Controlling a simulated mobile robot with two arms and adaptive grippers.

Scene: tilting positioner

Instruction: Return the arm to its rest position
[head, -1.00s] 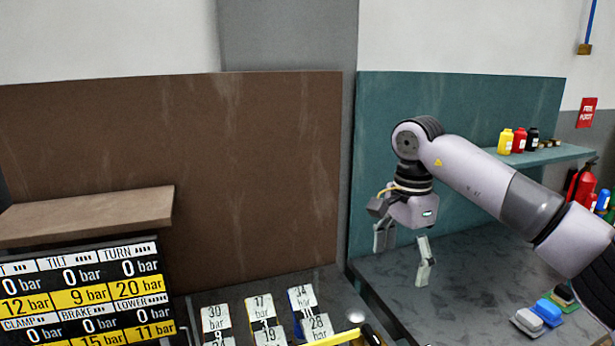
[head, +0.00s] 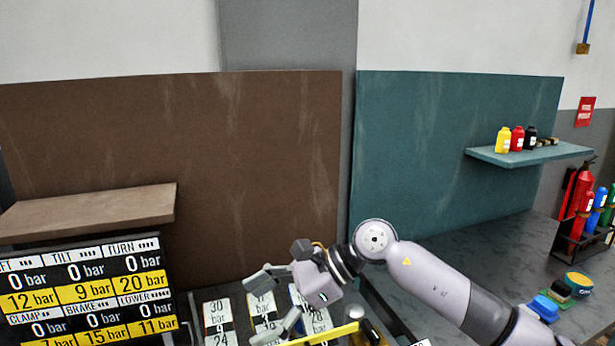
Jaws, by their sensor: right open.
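My right arm comes in from the lower right in the head view. Its gripper (head: 268,305) is open and empty, tilted with its fingers pointing left. It hangs in front of the white number cards (head: 217,317) on the dark bench and hides part of them. I cannot tell whether it touches any card. My left gripper is not in view.
A pressure display (head: 85,290) stands at the lower left, below a brown shelf (head: 90,212). A yellow bar (head: 325,334) lies near the gripper. The teal shelf (head: 530,153) holds bottles. A fire extinguisher (head: 580,195) stands at right. The dark right-hand bench (head: 470,250) has free room.

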